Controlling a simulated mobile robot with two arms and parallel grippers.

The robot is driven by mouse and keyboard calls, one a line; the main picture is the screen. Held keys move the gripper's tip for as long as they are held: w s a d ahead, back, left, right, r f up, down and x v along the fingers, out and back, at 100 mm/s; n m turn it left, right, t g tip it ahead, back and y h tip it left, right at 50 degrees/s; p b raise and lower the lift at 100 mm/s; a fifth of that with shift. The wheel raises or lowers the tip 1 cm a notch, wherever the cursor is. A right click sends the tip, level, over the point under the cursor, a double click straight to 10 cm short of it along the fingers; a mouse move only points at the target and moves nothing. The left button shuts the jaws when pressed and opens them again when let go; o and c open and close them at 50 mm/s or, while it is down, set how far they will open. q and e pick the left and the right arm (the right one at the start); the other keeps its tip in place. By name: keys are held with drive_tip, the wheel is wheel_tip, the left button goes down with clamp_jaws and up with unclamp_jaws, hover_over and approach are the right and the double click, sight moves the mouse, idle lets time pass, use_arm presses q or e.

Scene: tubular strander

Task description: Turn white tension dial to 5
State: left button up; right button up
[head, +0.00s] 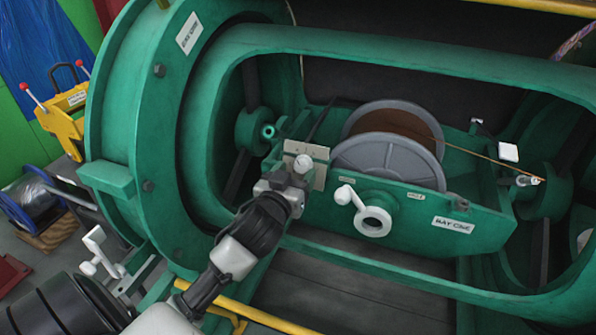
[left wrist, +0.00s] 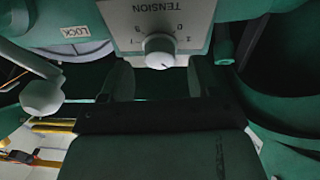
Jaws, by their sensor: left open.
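The white tension dial (head: 303,163) sits on a pale plate (head: 318,168) on the green cradle. In the left wrist view the dial (left wrist: 160,50) shows upside down under the word TENSION, with small numbers around it. A small dark mark shows near its lower edge; which number it points to I cannot tell. My left gripper (head: 284,184) is just in front of the dial. In the left wrist view its two fingers (left wrist: 160,82) are apart, one on each side of the dial, with nothing gripped. Whether either finger touches the dial I cannot tell. My right gripper is not in view.
A white crank (head: 361,210) stands out right of the dial; its knob (left wrist: 42,97) is close in the left wrist view. A grey spool (head: 390,160) of copper wire lies behind. The green frame's lower rail (head: 400,262) and a yellow rail (head: 260,316) run below.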

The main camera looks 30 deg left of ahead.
use_arm(q)
drive_tip(key=shift+w+a, duration=0.15)
drive_tip(key=shift+w, duration=0.7)
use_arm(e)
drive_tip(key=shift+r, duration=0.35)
use_arm(q)
drive_tip(key=shift+c, duration=0.3)
drive_tip(key=c, duration=0.9)
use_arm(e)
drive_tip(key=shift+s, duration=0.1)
